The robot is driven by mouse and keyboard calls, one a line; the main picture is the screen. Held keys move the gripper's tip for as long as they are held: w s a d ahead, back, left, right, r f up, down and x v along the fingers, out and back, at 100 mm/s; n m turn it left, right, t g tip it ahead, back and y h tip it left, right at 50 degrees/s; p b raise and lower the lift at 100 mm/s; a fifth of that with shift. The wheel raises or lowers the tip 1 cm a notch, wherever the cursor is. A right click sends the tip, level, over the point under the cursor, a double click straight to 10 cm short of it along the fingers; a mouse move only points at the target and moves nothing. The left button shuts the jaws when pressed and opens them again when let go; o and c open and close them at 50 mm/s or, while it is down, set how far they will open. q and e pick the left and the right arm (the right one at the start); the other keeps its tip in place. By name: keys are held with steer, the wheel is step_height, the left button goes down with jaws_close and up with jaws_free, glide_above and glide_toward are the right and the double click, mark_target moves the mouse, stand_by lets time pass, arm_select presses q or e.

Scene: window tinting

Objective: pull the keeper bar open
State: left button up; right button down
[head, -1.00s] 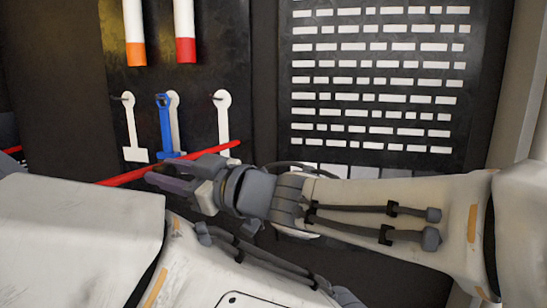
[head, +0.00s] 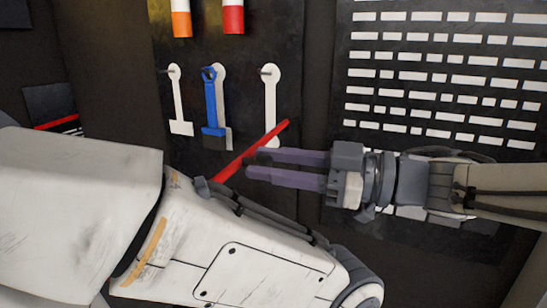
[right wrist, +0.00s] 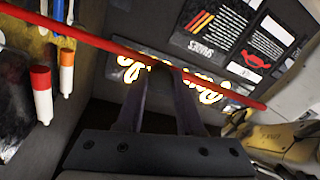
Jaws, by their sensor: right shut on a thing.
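The keeper bar (head: 255,147) is a thin, straight red bar, slanting up to the right in front of the dark tool board in the head view. Its lower left part is hidden behind my white arm. My right gripper (head: 247,165) comes in from the right, its two purple-grey fingers at the bar. In the right wrist view the bar (right wrist: 100,42) crosses the picture from upper left to the right, passing at the fingertips (right wrist: 166,68). The gripper is shut on the bar. My left gripper is not in view; part of its arm fills the lower left.
On the tool board, white scrapers (head: 176,100) and a blue tool (head: 211,100) hang on hooks, below orange and red tipped tubes (head: 233,18). A panel of white dashes (head: 440,75) is at right. The right wrist view shows a glowing sign (right wrist: 207,92).

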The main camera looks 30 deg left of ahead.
steer(key=shift+w, duration=0.1)
stand_by(0.3)
steer(key=c, duration=0.5)
jaws_free()
steer(key=shift+c, duration=0.2)
steer(key=shift+w+a+f, duration=0.1)
steer(key=w+d, duration=0.1)
steer(key=d, duration=0.9)
steer(key=shift+w+d, duration=0.2)
steer(key=shift+w, duration=0.15)
